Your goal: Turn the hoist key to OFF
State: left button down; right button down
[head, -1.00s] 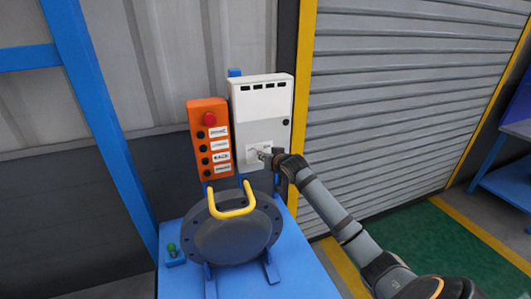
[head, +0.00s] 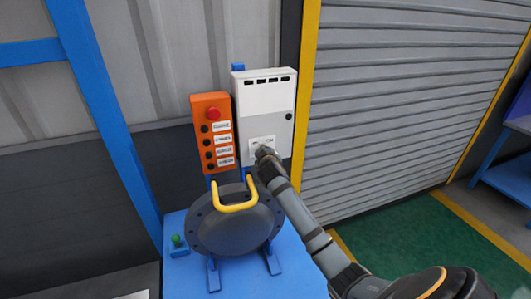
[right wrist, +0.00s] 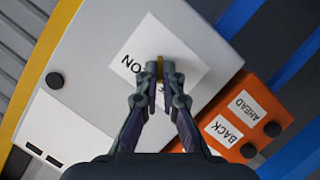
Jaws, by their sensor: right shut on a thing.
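The hoist key (right wrist: 160,70) shows in the right wrist view as a small brass-coloured piece between my right fingertips, in front of a white label. The label reads ON to the left of the fingers; the rest of it is hidden behind them. The label (head: 262,142) sits low on the front of the grey-white control box (head: 264,98). My right gripper (right wrist: 160,75) is shut on the key; in the head view it (head: 262,152) is at the label. My left gripper is not in view.
An orange pendant (head: 212,130) with a red button and several labelled black buttons stands left of the box. Below is a dark flanged shell (head: 235,232) with a yellow handle (head: 236,208) on a blue table (head: 185,280). A green button (head: 177,240) is at left.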

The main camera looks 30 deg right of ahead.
jog(key=shift+n+h, duration=0.3)
jog(key=shift+n, duration=0.1)
dwell(0.3)
jog(key=c, duration=1.5)
grip_release()
jog(key=shift+w+f, duration=0.15)
jog(key=shift+w, duration=0.05)
notch_tip(320, 180, up, 10)
jog(key=shift+s+r, duration=0.1)
